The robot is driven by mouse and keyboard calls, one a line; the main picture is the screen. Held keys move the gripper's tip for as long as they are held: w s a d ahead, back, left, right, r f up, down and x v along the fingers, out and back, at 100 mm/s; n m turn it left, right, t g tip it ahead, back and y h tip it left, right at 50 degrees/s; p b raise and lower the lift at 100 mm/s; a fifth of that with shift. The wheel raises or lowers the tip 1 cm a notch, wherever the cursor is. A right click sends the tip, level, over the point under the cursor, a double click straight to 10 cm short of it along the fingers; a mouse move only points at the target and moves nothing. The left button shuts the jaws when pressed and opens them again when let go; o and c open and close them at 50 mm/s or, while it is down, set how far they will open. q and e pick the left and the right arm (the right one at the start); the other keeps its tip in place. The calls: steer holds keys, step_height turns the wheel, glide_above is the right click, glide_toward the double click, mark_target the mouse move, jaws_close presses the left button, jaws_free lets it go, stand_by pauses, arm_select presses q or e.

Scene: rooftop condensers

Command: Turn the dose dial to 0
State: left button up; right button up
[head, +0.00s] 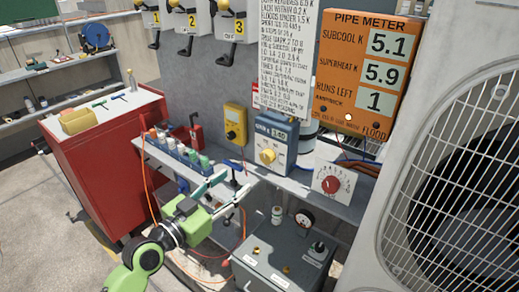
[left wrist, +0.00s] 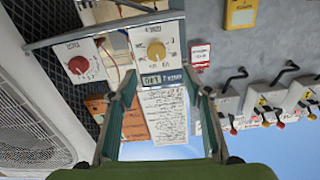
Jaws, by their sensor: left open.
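Two dials stand on the grey shelf, and I cannot read which one is labelled dose. One is a red knob on a white plate with a scale (head: 332,184); it also shows in the left wrist view (left wrist: 78,65). The other is a yellow knob (head: 267,156) on a blue box with a small digital display; it also shows in the left wrist view (left wrist: 156,50). My left gripper (head: 238,181) is open and empty, in front of and left of the blue box, touching neither knob. In the left wrist view its fingers (left wrist: 160,82) frame the display. My right gripper is not visible.
Capped bottles (head: 178,150) stand in a rack on the shelf's left. A yellow box (head: 235,124) hangs behind. An orange pipe meter board (head: 367,65) reads 5.1, 5.9 and 1. A large fan unit (head: 460,160) blocks the right; a red cabinet (head: 95,150) stands left.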

mark_target(265, 158)
arm_select(q)
steer(key=x, duration=0.3)
steer(key=p+x, duration=0.1)
steer(key=x, duration=0.1)
steer(key=r+p+x, duration=0.1)
steer(key=x, duration=0.2)
steer(key=shift+d, duration=0.55)
steer(key=x, duration=0.3)
steer(key=shift+w+d+f, duration=0.1)
steer(key=shift+w, duration=0.05)
steer(key=shift+w+d, duration=0.2)
steer(key=shift+w, duration=0.05)
steer(key=shift+w+d+f, duration=0.1)
steer(key=shift+w, duration=0.1)
steer(key=c, duration=1.1)
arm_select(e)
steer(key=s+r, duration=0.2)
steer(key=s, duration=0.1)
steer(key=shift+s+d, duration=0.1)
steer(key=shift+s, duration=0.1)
